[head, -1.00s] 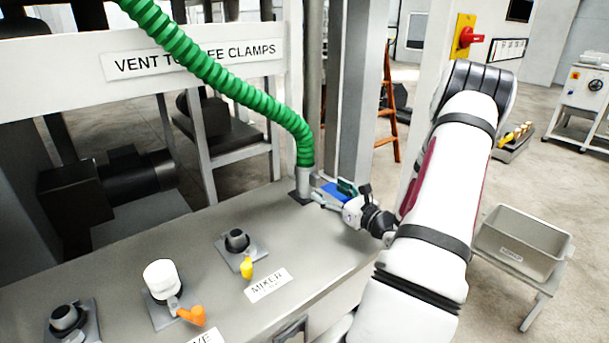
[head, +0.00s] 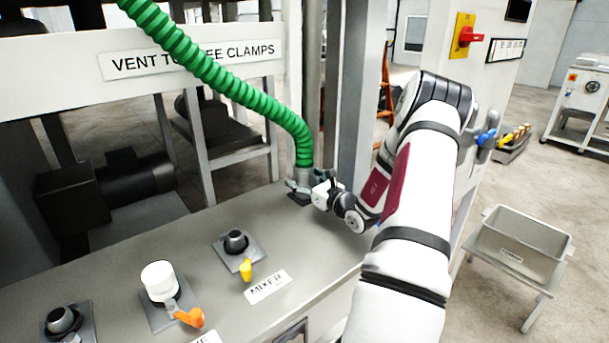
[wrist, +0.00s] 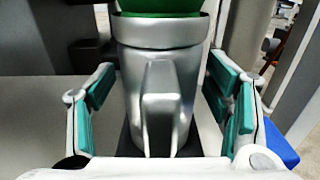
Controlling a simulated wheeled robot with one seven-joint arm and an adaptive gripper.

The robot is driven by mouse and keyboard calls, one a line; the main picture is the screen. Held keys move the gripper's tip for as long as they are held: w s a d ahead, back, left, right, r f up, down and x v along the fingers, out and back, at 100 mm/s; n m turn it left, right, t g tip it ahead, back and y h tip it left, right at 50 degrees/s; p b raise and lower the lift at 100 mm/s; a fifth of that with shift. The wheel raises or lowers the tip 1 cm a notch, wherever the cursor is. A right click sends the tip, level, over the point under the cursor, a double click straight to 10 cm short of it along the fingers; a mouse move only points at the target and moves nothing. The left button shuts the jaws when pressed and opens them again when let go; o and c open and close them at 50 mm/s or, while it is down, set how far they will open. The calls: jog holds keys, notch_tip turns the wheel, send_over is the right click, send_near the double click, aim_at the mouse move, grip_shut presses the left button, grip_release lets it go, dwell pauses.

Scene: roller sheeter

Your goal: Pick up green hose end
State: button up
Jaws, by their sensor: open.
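The green hose (head: 225,78) runs down from the upper left and ends in a grey metal cuff (head: 303,176) standing upright at the back right of the grey bench top. In the wrist view the silver cuff (wrist: 158,85) fills the middle, with the green hose bottom (wrist: 160,6) above it. My gripper (wrist: 162,100) is open, with one teal-padded finger on each side of the cuff and gaps showing between pads and cuff. In the head view my gripper (head: 306,186) is at the cuff, its fingertips partly hidden.
The bench top (head: 205,235) carries a white-capped port (head: 159,280) with an orange handle and a black port (head: 236,241) with a yellow handle. A grey post (head: 350,90) stands close behind my gripper. A grey bin (head: 520,243) stands at the right.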

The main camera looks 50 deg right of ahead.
aim_at(303, 154)
grip_shut()
jog(key=shift+r, duration=0.2)
notch_tip(303, 154, up, 10)
jog(key=shift+f+p, duration=0.1)
jog(key=shift+p, duration=0.6)
